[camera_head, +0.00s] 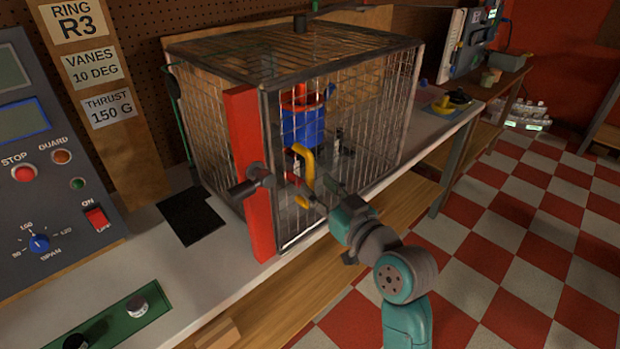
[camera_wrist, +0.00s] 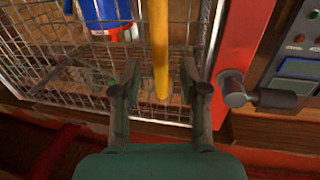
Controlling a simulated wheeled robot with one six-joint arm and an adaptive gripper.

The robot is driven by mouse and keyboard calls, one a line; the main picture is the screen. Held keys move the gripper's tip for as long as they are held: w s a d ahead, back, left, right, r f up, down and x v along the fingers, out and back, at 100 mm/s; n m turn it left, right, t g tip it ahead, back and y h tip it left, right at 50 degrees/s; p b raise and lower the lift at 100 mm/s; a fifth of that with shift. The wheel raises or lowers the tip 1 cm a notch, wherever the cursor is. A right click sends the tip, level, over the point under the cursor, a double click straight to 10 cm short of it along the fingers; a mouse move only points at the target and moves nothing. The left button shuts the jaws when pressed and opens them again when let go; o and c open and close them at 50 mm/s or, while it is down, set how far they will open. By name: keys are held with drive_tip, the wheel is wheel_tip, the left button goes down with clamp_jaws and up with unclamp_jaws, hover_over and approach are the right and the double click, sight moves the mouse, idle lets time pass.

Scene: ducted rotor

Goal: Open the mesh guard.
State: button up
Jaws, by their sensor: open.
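The mesh guard (camera_head: 378,105) is a wire cage on the bench, and its front mesh panel looks closed against a red post (camera_head: 247,170). The wrist view also shows the mesh (camera_wrist: 50,48) and the red post (camera_wrist: 241,45). A yellow handle (camera_head: 305,165) stands upright on the panel; in the wrist view the yellow handle (camera_wrist: 160,45) runs down between my fingers. My gripper (camera_head: 312,197) is open at the panel front, with its fingertips (camera_wrist: 160,88) on either side of the handle. Contact cannot be told. A dark latch knob (camera_head: 252,180) sits on the post.
A blue and red rotor unit (camera_head: 303,122) stands inside the cage. A control panel (camera_head: 45,150) with switches is at the left. A black mat (camera_head: 190,215) lies on the bench. The checkered floor (camera_head: 500,240) at the right is open.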

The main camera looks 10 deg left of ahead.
sight(312, 181)
drive_tip(key=shift+x, duration=2)
clamp_jaws()
